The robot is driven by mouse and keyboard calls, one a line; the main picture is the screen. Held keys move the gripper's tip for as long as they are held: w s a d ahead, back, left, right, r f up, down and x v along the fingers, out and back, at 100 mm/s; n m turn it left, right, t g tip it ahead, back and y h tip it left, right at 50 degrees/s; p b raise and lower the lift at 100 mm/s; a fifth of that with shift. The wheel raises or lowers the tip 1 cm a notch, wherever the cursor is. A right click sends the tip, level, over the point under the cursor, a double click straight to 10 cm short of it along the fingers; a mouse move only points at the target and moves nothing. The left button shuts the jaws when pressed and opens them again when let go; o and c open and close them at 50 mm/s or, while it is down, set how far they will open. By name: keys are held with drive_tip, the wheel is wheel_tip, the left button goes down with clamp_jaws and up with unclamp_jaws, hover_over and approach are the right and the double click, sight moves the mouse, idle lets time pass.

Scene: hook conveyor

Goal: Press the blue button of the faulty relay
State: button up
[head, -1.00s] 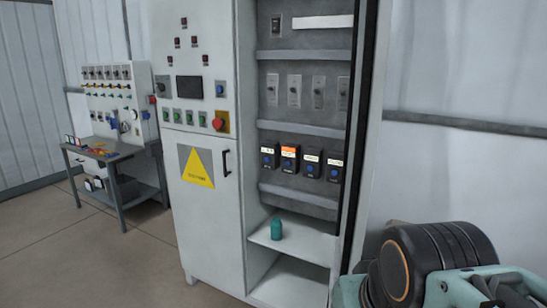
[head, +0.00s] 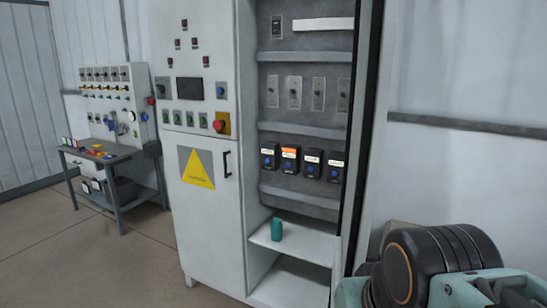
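Several black relays stand in a row on a rail inside the open cabinet in the head view, each with a blue button on its front. The second relay from the left (head: 290,161) has an orange label at its top, with its blue button (head: 289,168) below. The other relays, such as the leftmost relay (head: 269,157), the third relay (head: 311,163) and the rightmost relay (head: 335,167), have whitish labels. The label text is too small to read. My gripper is not in view; only part of my arm shows at the lower right.
The tall grey cabinet (head: 211,236) has buttons, a red emergency stop (head: 219,126) and a yellow warning triangle on its front. A teal bottle (head: 276,229) stands on a lower shelf. A workbench (head: 117,162) stands at the left. The floor before the bench is clear.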

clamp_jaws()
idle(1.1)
